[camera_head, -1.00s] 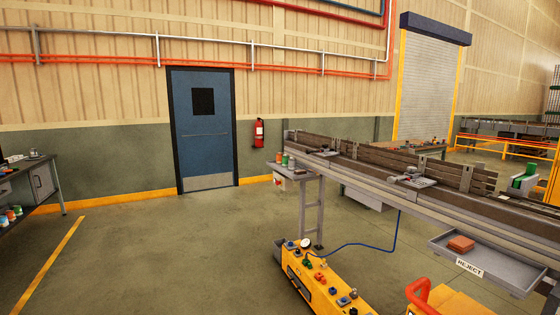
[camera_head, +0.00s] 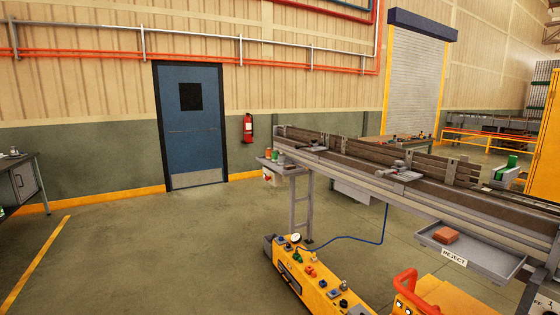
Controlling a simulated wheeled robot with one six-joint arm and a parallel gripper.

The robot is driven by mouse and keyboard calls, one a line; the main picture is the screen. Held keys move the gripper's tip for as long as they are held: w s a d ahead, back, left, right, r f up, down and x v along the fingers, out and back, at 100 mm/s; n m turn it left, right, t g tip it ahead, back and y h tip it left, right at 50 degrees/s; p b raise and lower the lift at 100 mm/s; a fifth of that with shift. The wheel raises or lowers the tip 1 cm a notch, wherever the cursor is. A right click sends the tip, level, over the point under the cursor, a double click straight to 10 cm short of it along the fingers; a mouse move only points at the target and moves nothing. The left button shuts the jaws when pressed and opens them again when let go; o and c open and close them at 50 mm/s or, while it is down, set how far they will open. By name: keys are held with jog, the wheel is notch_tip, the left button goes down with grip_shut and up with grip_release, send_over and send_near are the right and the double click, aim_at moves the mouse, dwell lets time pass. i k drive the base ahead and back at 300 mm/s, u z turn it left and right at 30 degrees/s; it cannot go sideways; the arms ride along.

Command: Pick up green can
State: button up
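A small green can (camera_head: 280,158) appears to stand on a small side shelf (camera_head: 291,168) at the near left end of the conveyor. An orange-red can (camera_head: 267,155) stands close to its left. They are far off and small, so detail is hard to tell. My gripper is not in view.
The conveyor (camera_head: 400,190) runs from centre to right, with a reject tray (camera_head: 492,267) holding a reddish block. A yellow unit with knobs (camera_head: 318,285) and a blue cable stands below. A workbench (camera_head: 22,185) is at the left edge. Floor (camera_head: 150,250) at left is clear.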

aim_at(274, 152)
jog(key=u, duration=0.3)
jog(key=i, duration=0.85)
jog(key=u, duration=0.7)
jog(key=i, duration=2.25)
jog(key=u, duration=0.35)
jog(key=i, duration=2.3)
jog(key=z, duration=0.55)
jog(key=i, duration=1.55)
jog(key=z, duration=1.8)
jog(key=i, duration=1.2)
jog(key=z, duration=0.7)
